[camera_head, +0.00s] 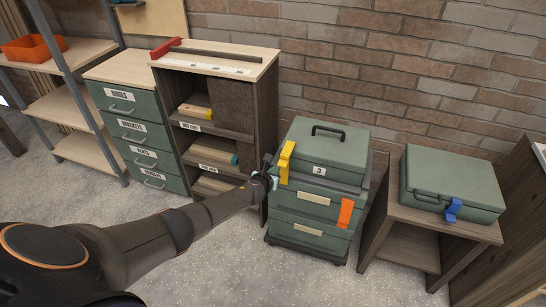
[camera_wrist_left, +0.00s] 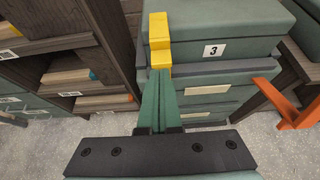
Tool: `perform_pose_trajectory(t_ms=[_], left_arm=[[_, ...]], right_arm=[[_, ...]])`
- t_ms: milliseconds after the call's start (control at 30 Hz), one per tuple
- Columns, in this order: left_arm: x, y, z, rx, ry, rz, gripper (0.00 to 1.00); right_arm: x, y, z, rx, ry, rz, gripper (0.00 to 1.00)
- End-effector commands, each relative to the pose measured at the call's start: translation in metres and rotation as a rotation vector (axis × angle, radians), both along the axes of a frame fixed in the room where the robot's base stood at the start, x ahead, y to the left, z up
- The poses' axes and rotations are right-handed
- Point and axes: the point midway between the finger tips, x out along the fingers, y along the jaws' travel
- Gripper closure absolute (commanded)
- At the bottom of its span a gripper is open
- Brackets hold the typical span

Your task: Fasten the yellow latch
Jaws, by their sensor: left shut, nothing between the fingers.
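The yellow latch (camera_head: 286,162) is at the front left corner of the green case (camera_head: 328,147) labelled 3, on top of a green drawer stack. It stands roughly upright along the lid's side and also shows in the left wrist view (camera_wrist_left: 159,32). I cannot tell whether it is hooked. My left gripper (camera_head: 272,178) is at the latch's lower end, its fingers shut together with nothing between them. In the left wrist view the fingertips (camera_wrist_left: 160,76) are at or just under the latch's lower edge; contact is unclear. My right gripper is not in view.
An orange latch (camera_head: 346,212) sticks out from the stack's lower front right. A wooden shelf unit (camera_head: 263,125) stands close on the left. A low wooden stand (camera_head: 429,229) with a green case (camera_head: 455,178) and blue latch (camera_head: 453,209) is on the right. The floor in front is clear.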

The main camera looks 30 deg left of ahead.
Motion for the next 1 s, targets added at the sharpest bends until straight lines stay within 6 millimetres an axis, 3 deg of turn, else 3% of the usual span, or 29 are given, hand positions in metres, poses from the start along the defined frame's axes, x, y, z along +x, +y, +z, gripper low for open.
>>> perform_pose_trajectory(t_ms=[33, 200, 400, 700, 1000], left_arm=[[-0.003, 0.000, 0.016, 0.000, 0.002, 0.000, 1.00], [-0.009, -0.002, 0.039, 0.002, 0.002, -0.002, 1.00], [-0.012, -0.002, 0.051, 0.002, -0.003, 0.000, 1.00], [-0.019, -0.004, 0.075, 0.000, 0.003, 0.001, 1.00], [-0.020, -0.005, 0.079, -0.001, 0.006, 0.001, 1.00]], right_arm=[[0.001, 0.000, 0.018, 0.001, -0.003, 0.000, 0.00], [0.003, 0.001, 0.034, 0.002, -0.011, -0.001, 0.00], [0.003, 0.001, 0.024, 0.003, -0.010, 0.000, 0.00], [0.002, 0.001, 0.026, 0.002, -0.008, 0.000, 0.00], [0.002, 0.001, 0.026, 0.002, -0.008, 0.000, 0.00]])
